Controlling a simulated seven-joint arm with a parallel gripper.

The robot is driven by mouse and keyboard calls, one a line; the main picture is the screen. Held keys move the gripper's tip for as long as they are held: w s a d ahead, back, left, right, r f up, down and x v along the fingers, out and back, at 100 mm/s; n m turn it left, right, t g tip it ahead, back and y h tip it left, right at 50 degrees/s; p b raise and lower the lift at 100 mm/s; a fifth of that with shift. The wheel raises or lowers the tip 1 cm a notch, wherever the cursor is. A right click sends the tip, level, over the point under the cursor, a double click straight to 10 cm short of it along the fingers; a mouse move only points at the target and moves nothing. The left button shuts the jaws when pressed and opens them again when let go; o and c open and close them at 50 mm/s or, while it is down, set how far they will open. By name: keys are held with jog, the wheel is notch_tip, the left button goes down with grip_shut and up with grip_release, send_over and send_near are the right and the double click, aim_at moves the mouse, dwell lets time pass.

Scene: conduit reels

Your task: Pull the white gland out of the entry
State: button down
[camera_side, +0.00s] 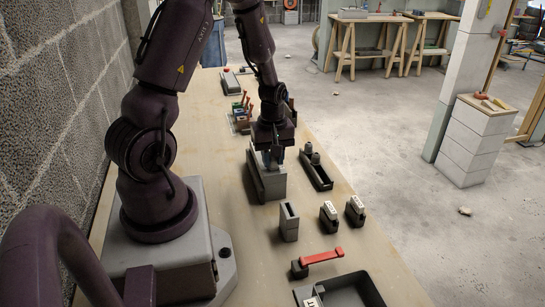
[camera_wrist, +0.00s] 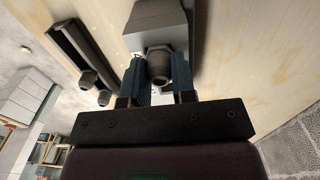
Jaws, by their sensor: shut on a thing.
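A grey entry block (camera_side: 272,186) stands on the bench below my gripper (camera_side: 272,158). In the wrist view, the block (camera_wrist: 156,14) shows behind a gland (camera_wrist: 160,69) with a hex collar. The gland looks dark grey here rather than white. My gripper (camera_wrist: 156,76) is shut on it, with one blue finger on each side. The gland's inner end is hidden, so I cannot tell how deep it sits in the entry. In the side view my gripper mostly hides the gland.
A dark tray (camera_side: 322,180) with two grey glands (camera_side: 315,158) lies to the right of the block. A slotted grey block (camera_side: 289,222), two small labelled blocks (camera_side: 329,217) and a red-handled lever (camera_side: 321,256) stand nearer the camera. A red-handled row (camera_side: 242,112) is behind.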

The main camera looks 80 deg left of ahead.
jog(key=shift+r, duration=0.95)
dwell(0.3)
jog(key=shift+r, duration=1.05)
jog(key=shift+r, duration=0.2)
jog(key=shift+r, duration=1.2)
